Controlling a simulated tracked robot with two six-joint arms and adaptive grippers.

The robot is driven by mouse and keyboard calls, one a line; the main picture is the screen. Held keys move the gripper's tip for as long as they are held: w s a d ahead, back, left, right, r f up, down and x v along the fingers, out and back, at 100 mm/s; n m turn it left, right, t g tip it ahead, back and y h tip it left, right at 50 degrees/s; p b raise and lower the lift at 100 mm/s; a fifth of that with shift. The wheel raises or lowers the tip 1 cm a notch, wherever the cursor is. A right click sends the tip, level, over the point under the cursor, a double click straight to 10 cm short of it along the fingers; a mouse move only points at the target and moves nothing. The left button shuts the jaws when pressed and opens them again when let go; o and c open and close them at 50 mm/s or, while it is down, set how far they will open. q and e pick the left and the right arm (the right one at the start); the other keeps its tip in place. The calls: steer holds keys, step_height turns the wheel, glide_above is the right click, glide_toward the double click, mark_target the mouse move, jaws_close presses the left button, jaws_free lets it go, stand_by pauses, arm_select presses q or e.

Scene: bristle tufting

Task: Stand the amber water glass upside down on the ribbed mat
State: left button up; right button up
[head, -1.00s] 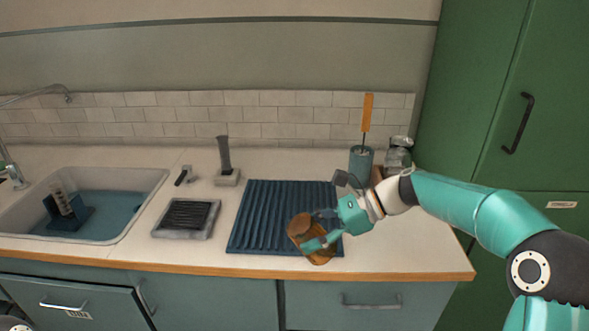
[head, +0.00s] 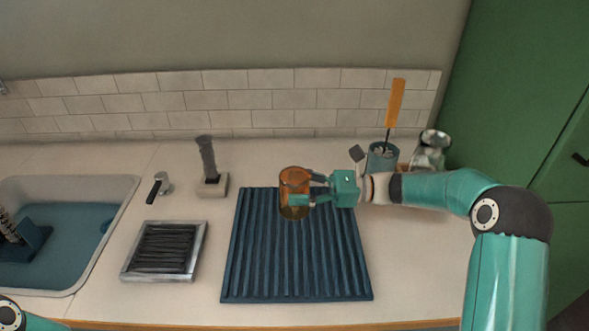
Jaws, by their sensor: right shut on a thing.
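The amber water glass (head: 294,182) is a see-through orange-brown tumbler over the back part of the ribbed mat. The ribbed mat (head: 295,265) is dark blue and lies flat on the counter. My right gripper (head: 308,194) comes from the right and is shut on the side of the glass. The glass looks close to upright in its axis; I cannot tell which end is the mouth, or whether it touches the mat. Of my left arm only a piece shows at the lower left corner; its gripper is out of view.
A tray of black bristles (head: 163,250) lies left of the mat. Behind it stand a dark upright tool on a block (head: 209,165) and a small black-handled tool (head: 158,187). A sink (head: 75,235) is at left. A utensil cup (head: 381,160) and a glass jar (head: 431,150) stand at back right.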

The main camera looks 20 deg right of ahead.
steer(key=f+b, duration=0.6)
steer(key=f, duration=0.1)
steer(key=shift+w+d+f+b, duration=0.15)
steer(key=shift+w+f+b, duration=0.05)
steer(key=shift+f+b, duration=0.1)
steer(key=shift+f, duration=0.1)
steer(key=shift+f+b, duration=0.3)
steer(key=shift+f, duration=0.1)
stand_by(0.7)
steer(key=o, duration=1.5)
steer(key=shift+o, duration=0.2)
steer(key=shift+s, duration=0.1)
